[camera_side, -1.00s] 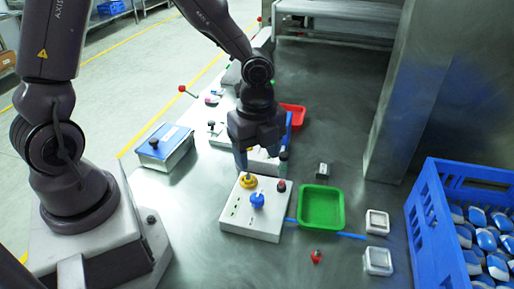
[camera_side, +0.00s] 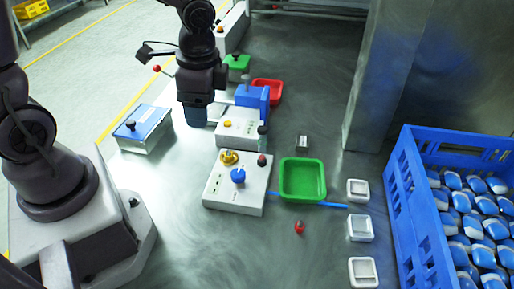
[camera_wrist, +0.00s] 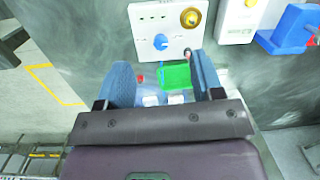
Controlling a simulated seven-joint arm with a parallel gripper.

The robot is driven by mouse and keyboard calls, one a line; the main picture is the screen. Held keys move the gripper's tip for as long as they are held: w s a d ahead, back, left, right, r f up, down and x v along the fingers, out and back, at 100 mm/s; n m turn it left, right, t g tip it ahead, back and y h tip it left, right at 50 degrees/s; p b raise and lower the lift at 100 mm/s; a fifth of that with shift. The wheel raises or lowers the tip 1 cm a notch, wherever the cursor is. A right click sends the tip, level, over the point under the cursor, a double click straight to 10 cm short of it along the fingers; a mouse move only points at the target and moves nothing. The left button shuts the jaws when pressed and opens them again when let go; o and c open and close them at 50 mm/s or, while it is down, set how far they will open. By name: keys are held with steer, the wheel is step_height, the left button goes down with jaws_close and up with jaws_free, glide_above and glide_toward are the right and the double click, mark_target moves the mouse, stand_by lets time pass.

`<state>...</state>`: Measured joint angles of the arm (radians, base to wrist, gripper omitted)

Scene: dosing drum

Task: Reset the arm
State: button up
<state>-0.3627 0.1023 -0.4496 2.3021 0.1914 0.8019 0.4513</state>
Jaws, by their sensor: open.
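My gripper (camera_side: 196,116) hangs in the air, fingers down, between the blue-topped box and the white control boxes. It appears empty. In the wrist view my gripper (camera_wrist: 164,75) shows two blue fingers spread apart with nothing held between them. The near control box (camera_side: 226,196) is white, with a blue knob (camera_side: 238,175), a yellow knob (camera_side: 229,158) and a dark red-topped knob (camera_side: 262,160). It also shows in the wrist view (camera_wrist: 180,18), beyond the fingers. The gripper is apart from it.
A green tray (camera_side: 302,180), a red knob piece (camera_side: 299,227) and white square dishes (camera_side: 361,228) lie right of the box. A blue crate (camera_side: 420,235) of blue-white items stands far right. The blue-topped box (camera_side: 146,128) is left of my gripper. The front table is clear.

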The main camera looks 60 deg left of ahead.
steer(key=s+r+n+t+h, duration=0.1)
steer(key=s+r+n+t, duration=0.5)
steer(key=r, duration=0.7)
steer(key=shift+s+a+r+n, duration=0.15)
steer(key=shift+s+r+n, duration=0.15)
steer(key=shift+s+n, duration=0.55)
